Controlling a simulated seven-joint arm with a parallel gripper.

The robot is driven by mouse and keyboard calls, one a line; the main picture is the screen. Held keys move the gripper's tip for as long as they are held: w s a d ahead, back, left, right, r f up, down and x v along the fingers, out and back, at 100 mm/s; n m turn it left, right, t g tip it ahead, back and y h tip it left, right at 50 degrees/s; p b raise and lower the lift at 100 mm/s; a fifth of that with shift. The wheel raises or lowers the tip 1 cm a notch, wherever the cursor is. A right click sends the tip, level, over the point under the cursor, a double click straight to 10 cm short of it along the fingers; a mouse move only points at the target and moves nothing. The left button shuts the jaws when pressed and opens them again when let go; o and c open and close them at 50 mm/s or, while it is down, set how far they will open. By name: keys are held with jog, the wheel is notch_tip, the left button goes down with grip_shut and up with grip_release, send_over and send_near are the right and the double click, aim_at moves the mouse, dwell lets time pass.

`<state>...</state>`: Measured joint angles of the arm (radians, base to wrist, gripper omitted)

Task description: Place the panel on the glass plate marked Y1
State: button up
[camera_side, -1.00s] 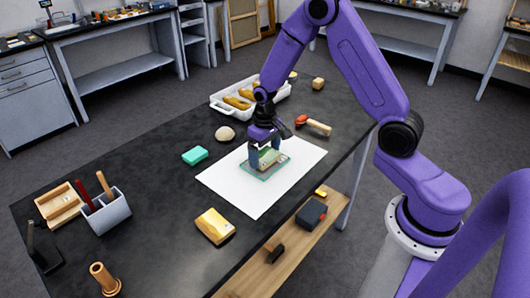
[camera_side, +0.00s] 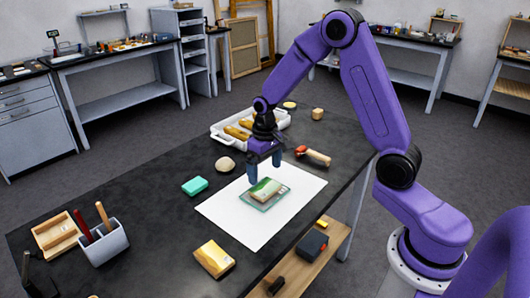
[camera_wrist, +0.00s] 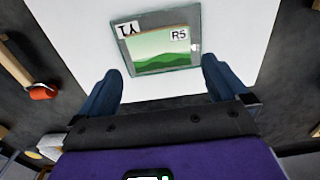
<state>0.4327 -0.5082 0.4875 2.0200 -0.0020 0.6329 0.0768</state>
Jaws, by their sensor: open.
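The panel (camera_side: 265,189), painted with green hills and tagged R5, lies on a clear greenish glass plate (camera_side: 271,205) on the white sheet. In the wrist view the panel (camera_wrist: 163,55) covers most of the plate, whose label (camera_wrist: 128,29) reads Y1, turned round, at one corner. The panel looks flat, with plate edges showing around it. My gripper (camera_side: 265,170) is open and empty above the panel, apart from it. In the wrist view its two blue fingers (camera_wrist: 160,90) stand wide, with the panel beyond their tips.
The white sheet (camera_side: 235,212) has bare room around the plate. A red-and-wood tool (camera_side: 314,156), a pale stone (camera_side: 225,164), a green block (camera_side: 194,186) and a yellow block (camera_side: 214,259) lie around it. A white tray (camera_side: 222,143) stands behind my gripper.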

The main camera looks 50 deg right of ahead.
aim_at(265, 188)
notch_tip(265, 188, up, 6)
jog(key=s+a+r+n, duration=0.4)
jog(key=s+a+n, duration=0.2)
jog(key=s+a, duration=0.5)
jog(key=s+d+n, duration=0.2)
jog(key=s+n, duration=0.4)
jog(key=s, duration=1.2)
jog(key=shift+s+d+r+n, duration=0.3)
jog(key=shift+s, duration=0.1)
